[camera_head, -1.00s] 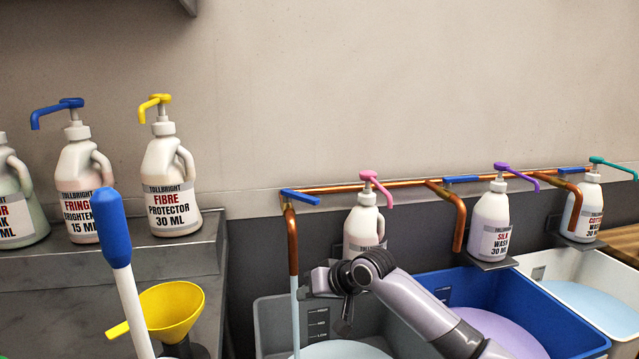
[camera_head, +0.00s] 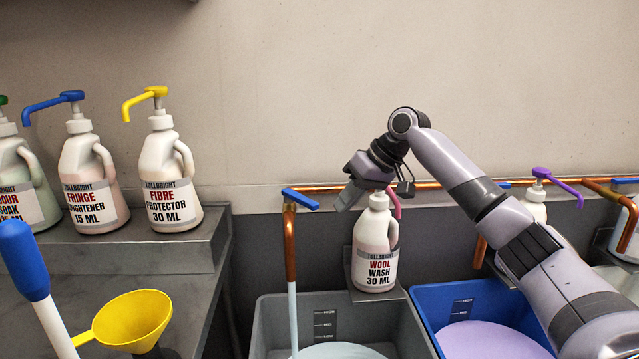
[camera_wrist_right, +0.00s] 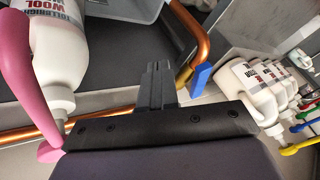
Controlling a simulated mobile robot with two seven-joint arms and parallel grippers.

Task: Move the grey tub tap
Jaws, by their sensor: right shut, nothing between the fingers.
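The grey tub tap is a copper spout (camera_head: 290,245) with a blue lever (camera_head: 301,199) on top, and the lever slants to the right. A pale stream (camera_head: 293,315) runs from the spout into the grey tub (camera_head: 270,325). My right gripper (camera_head: 346,196) is shut and empty. It hangs right of the lever, apart from it, in front of the top of the wool wash bottle (camera_head: 375,255). In the right wrist view the closed fingers (camera_wrist_right: 157,85) point towards the copper pipe, with the blue lever (camera_wrist_right: 201,80) just to their right. My left gripper is out of view.
The wool wash bottle's pink pump (camera_wrist_right: 22,85) is close beside my right gripper. A blue tub (camera_head: 425,305) stands to the right. White bottles (camera_head: 170,190) and a yellow funnel (camera_head: 132,318) are at the left.

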